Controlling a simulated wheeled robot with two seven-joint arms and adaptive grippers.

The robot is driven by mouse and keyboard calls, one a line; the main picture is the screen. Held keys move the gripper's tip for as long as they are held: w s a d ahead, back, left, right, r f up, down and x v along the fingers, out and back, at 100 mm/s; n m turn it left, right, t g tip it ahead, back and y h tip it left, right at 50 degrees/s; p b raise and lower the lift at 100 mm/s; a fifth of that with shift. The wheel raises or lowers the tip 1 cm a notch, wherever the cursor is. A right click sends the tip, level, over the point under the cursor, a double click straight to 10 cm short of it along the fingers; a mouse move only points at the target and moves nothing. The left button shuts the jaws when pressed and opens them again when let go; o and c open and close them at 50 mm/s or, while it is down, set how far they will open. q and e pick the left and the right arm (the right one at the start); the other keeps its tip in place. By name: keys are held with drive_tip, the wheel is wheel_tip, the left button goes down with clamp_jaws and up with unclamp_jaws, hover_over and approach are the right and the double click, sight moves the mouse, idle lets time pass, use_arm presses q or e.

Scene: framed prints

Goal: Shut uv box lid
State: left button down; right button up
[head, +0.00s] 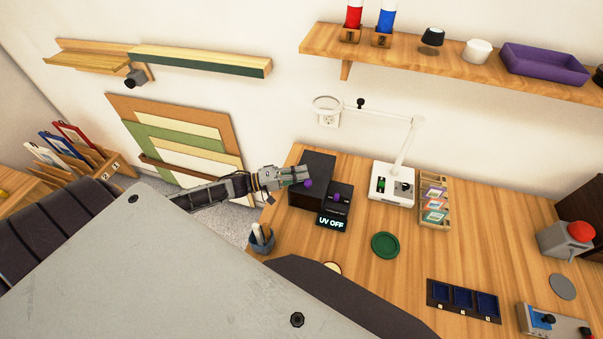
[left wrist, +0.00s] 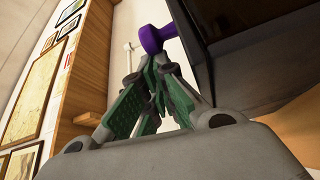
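The black UV box (head: 311,198) stands at the back left of the desk, with a display (head: 332,223) reading "UV OFF" in front. A dark panel (head: 319,163) stands at its back left, apparently the raised lid. A purple knob (head: 308,183) is at the panel; it also shows in the left wrist view (left wrist: 160,36). My left gripper (head: 303,175) is beside this knob, its fingers (left wrist: 150,72) drawn together just short of it. I cannot tell whether they touch it. A second purple knob (head: 337,197) sits on the smaller black part. My right gripper is out of view.
A white lamp base (head: 391,184) and a wooden card tray (head: 434,203) stand right of the box. A green disc (head: 385,245) lies in front. A pen cup (head: 261,238) is at the desk's left edge.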

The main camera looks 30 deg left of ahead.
use_arm(q)
drive_tip(key=shift+s+a+f, duration=0.25)
drive_tip(key=shift+s+f, duration=0.1)
drive_tip(key=shift+s, duration=0.25)
drive_tip(key=v, duration=1)
drive_tip(key=shift+a+r, duration=0.3)
drive_tip(key=shift+a, duration=0.15)
